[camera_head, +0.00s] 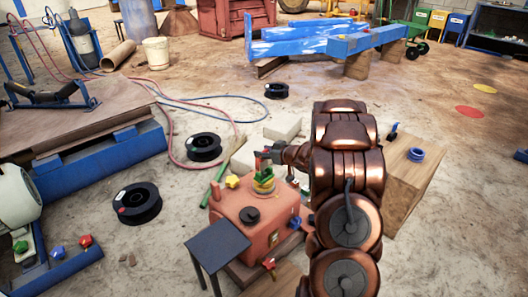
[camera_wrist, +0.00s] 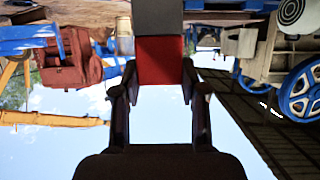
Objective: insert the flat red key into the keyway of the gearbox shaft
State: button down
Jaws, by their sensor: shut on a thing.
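The flat red key (camera_wrist: 159,62) is between the two fingers of my gripper (camera_wrist: 158,90) in the wrist view. A plain grey face (camera_wrist: 157,18) adjoins its far end; I cannot tell whether it belongs to the key. In the head view my gripper (camera_head: 265,155) is small and points left, with a little red showing at its tip.
A dark stool-like stand (camera_head: 217,244) is at the gearbox's front left. A wooden crate (camera_head: 398,185) with blue rings (camera_head: 416,154) stands right of my arm. Black spools (camera_head: 137,203) and a red hose (camera_head: 172,135) lie on the ground to the left.

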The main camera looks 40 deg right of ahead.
aim_at(265, 163)
jog(key=shift+f+b, duration=0.35)
jog(key=shift+f, duration=2.4)
dwell(0.3)
jog(key=c, duration=0.5)
grip_release()
jog(key=shift+c, duration=0.2)
jog(key=v, duration=1.2)
jog(key=shift+f, duration=0.1)
